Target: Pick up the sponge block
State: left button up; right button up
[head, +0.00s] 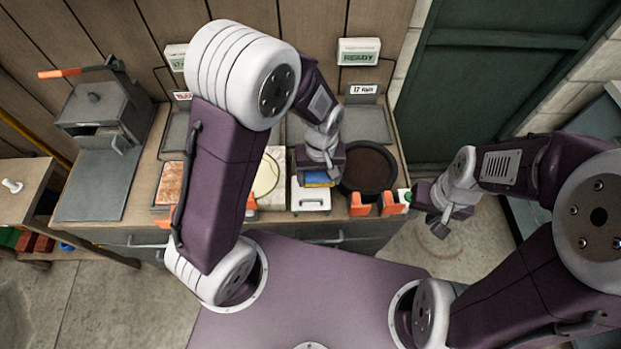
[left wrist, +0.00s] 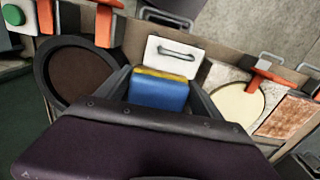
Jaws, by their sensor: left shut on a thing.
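The sponge block (head: 319,180) is blue with a yellow layer. In the head view only a sliver of it shows under my left gripper (head: 320,172). In the left wrist view the sponge block (left wrist: 158,93) sits between the two dark fingers of my left gripper (left wrist: 160,88), which is shut on it. It is beside the white box with a handle (left wrist: 172,58); I cannot tell whether it is clear of the surface below. My right gripper (head: 436,208) hangs off the right end of the counter, away from the sponge; its finger gap is unclear.
A round dark pan (head: 369,168) stands just right of the sponge. The white box (head: 311,200), a pale round plate (head: 268,175) and a reddish slab (head: 170,184) line the counter. Orange handles (head: 359,205) stick out at the front edge. A grey box (head: 98,108) stands far left.

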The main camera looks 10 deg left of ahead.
pick_arm(q)
jog(key=s+d+r, duration=0.2)
jog(key=d+r, duration=0.3)
jog(key=d, duration=0.4)
jog(key=shift+s+r, duration=0.15)
jog(key=shift+r, duration=0.1)
jog(key=o, duration=0.7)
jog(key=c, duration=0.4)
